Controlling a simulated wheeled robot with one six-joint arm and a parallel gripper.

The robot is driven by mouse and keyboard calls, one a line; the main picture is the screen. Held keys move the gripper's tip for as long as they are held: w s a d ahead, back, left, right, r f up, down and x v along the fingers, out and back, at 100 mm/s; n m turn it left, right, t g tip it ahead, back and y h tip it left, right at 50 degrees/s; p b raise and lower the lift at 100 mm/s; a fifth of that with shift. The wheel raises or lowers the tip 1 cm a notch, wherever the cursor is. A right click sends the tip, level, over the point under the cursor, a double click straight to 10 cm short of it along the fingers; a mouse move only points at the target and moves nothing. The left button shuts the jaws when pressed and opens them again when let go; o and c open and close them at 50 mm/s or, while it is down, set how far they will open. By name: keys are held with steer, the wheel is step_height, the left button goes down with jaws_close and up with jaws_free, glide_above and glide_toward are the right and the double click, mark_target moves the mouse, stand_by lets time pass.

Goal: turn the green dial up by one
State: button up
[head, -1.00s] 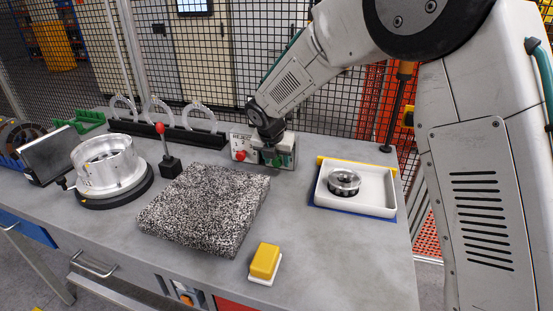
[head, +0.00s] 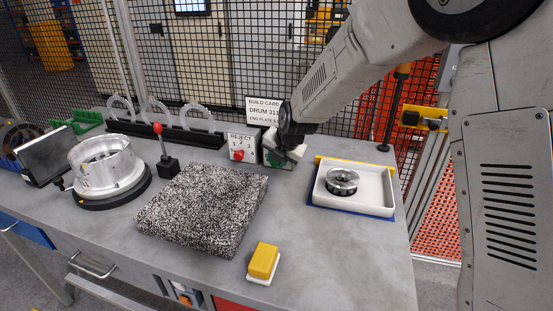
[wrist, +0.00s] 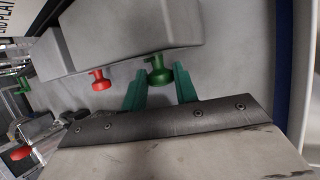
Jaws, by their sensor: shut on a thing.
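The green dial (wrist: 159,72) is a round knob on the front of a grey box, seen in the wrist view between the two teal fingers of my gripper (wrist: 160,88). My gripper is shut on it. In the head view my gripper (head: 281,158) is tilted in front of the box, and it and the arm hide the dial's face and any marks there.
To the left is a REJECT box (head: 242,142) with a red dial (head: 238,155). A build card (head: 263,107) stands behind. A white tray (head: 378,200) holding a metal part is to the right.

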steer(key=shift+s+f, duration=0.1)
steer(key=o, duration=1)
steer(key=shift+a, duration=0.1)
steer(key=shift+c, duration=0.2)
steer(key=v, duration=0.8)
